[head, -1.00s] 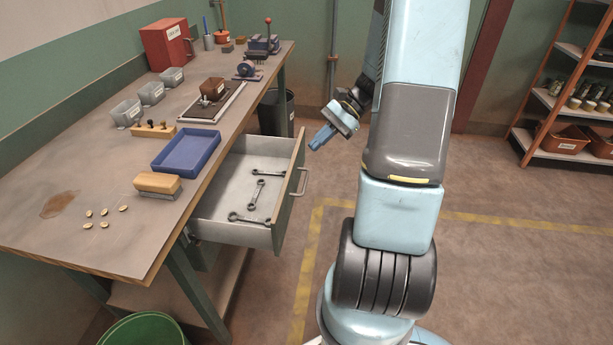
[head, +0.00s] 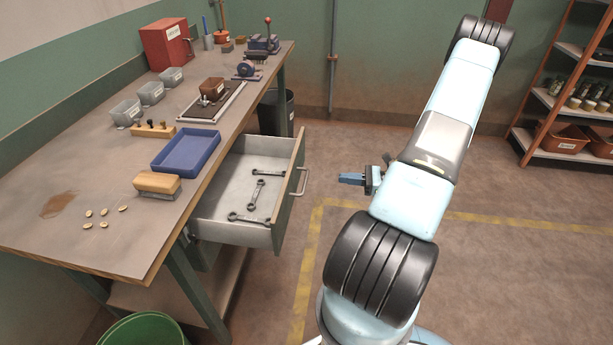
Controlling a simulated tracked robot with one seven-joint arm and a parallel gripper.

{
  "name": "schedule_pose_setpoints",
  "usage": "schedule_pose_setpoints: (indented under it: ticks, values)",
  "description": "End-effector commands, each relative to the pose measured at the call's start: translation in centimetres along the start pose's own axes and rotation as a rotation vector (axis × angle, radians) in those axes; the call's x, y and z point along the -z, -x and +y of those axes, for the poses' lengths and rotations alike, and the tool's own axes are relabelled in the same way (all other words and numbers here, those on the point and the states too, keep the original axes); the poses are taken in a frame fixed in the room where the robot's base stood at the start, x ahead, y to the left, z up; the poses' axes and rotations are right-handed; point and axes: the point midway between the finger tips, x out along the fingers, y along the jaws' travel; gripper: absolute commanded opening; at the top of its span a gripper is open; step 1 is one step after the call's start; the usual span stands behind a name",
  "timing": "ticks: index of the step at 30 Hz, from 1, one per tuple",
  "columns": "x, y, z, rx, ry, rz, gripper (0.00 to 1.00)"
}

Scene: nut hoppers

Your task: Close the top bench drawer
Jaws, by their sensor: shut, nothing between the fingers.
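The top bench drawer (head: 262,234) is pulled out from the right side of the workbench (head: 90,241). Several dark wrenches lie on its floor. Its green front panel (head: 288,196) faces right and carries a grey bar handle (head: 303,182). My gripper (head: 341,179) is shut and empty. It points left toward the drawer front and hangs a short way to the right of the handle, apart from it. My arm rises behind it to the right.
A blue tray (head: 187,152) and a brush (head: 157,184) lie on the bench top near the drawer. A dark bin (head: 277,112) stands beyond the drawer. A green bucket (head: 145,330) is at the lower left. The floor right of the drawer is clear.

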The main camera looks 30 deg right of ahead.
Motion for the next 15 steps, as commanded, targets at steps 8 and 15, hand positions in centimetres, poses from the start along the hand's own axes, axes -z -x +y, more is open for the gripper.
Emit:
schedule_pose_setpoints:
  ticks: [8,15]
  values:
    - [0.8,-0.5,-0.1,0.029,-0.018,-0.018,0.0]
    - [0.7,-4.3,-0.2,0.027,-0.019,-0.018,0.0]
